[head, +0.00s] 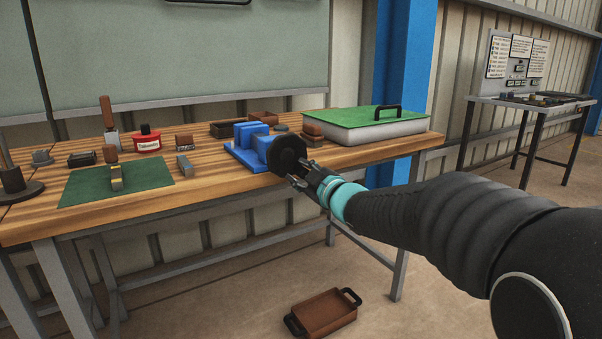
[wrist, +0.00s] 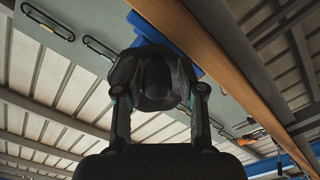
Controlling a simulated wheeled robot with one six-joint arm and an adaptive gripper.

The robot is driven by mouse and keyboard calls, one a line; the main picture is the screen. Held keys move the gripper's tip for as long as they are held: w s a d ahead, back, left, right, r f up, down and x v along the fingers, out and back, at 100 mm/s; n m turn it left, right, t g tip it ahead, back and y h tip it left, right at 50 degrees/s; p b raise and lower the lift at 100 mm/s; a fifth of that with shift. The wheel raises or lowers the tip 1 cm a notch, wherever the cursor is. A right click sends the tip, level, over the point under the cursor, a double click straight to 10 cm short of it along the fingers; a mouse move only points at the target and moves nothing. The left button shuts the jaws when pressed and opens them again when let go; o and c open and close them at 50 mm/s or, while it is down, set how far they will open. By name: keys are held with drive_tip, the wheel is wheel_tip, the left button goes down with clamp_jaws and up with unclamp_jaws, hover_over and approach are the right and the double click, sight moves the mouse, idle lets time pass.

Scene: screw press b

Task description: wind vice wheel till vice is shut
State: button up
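The blue vice (head: 243,152) sits at the front edge of the wooden bench. Its blue jaw blocks stand close together; how wide the gap between them is cannot be told. The black round vice wheel (head: 287,153) faces out from the bench edge. My gripper (head: 303,174) is at the wheel's front, lower right. In the wrist view, the fingers of my gripper (wrist: 159,92) stand apart on either side of a dark round part of the wheel (wrist: 157,80). Whether they press on it is too dark to tell. Some of the blue vice (wrist: 165,38) shows behind.
A green-topped case (head: 365,127) stands right of the vice. A brown tray (head: 325,312) lies on the floor below. A second table (head: 530,102) stands far right.

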drive_tip(key=shift+d, duration=0.15)
drive_tip(key=shift+s+d+r, duration=0.1)
drive_tip(key=shift+s+d, duration=0.05)
drive_tip(key=shift+s, duration=0.05)
drive_tip(key=v, duration=1.1)
drive_tip(key=shift+s+d, duration=0.1)
drive_tip(key=shift+s, duration=0.15)
drive_tip(key=s+d+f+m+g+h, duration=0.4)
drive_tip(key=d+f+m+h, duration=0.65)
drive_tip(key=d+f, duration=0.3)
drive_tip(key=shift+s+a+f+m+g+y, duration=0.15)
drive_tip(key=shift+s+f+m+g, duration=0.55)
drive_tip(key=shift+s, duration=3.25)
drive_tip(key=shift+s+a+f+m+g, duration=0.2)
drive_tip(key=shift+s+m+g, duration=0.9)
drive_tip(key=shift+s, duration=2.9)
drive_tip(key=shift+s+a+f+m+g+y, duration=0.1)
drive_tip(key=shift+s+f+m+g, duration=0.65)
drive_tip(key=shift+s, duration=3.2)
